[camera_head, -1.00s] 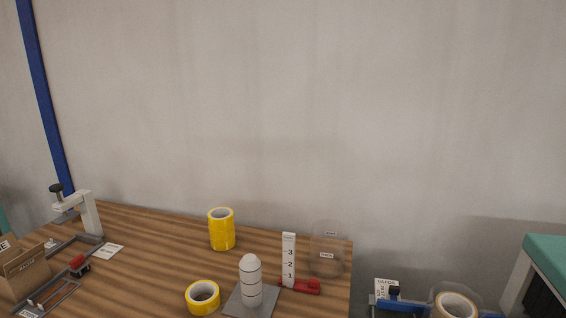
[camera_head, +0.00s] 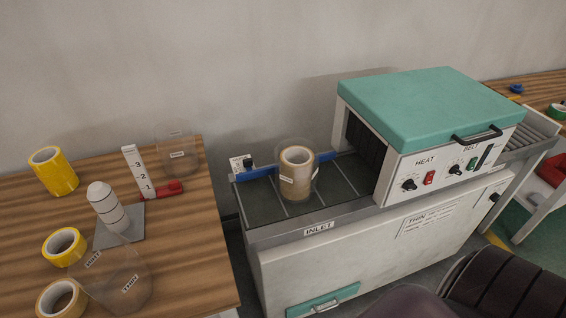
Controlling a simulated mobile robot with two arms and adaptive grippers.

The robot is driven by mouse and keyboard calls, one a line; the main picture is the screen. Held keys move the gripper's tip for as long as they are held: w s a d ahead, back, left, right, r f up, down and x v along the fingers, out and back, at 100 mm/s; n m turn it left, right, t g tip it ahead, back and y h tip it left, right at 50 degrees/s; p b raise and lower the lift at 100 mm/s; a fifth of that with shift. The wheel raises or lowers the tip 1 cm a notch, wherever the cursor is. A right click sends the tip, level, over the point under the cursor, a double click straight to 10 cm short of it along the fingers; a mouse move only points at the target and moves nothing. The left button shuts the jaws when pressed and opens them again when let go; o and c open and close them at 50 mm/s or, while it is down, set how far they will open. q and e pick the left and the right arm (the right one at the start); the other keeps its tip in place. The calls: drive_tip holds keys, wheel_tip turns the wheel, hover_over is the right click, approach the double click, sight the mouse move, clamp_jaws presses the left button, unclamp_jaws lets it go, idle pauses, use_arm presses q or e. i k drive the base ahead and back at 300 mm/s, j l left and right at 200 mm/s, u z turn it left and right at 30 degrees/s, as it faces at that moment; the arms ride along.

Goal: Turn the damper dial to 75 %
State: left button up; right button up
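No dial with a readable "damper" label or percent scale shows. The shrink-tunnel machine (camera_head: 440,105) has a teal hood and a white front panel.
A tape stack (camera_head: 296,175) in clear film stands on the INLET conveyor (camera_head: 260,205), beside a blue rail (camera_head: 256,173). The wooden table (camera_head: 190,235) at left holds yellow rolls (camera_head: 53,171), a white post (camera_head: 108,207) and film pieces. Another bench (camera_head: 545,88) stands at far right.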

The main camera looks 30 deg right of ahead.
sight(494, 196)
drive_tip(key=z, duration=2.65)
drive_tip(key=i+l+u, duration=0.15)
drive_tip(key=i+l, duration=0.1)
drive_tip(key=l, duration=0.05)
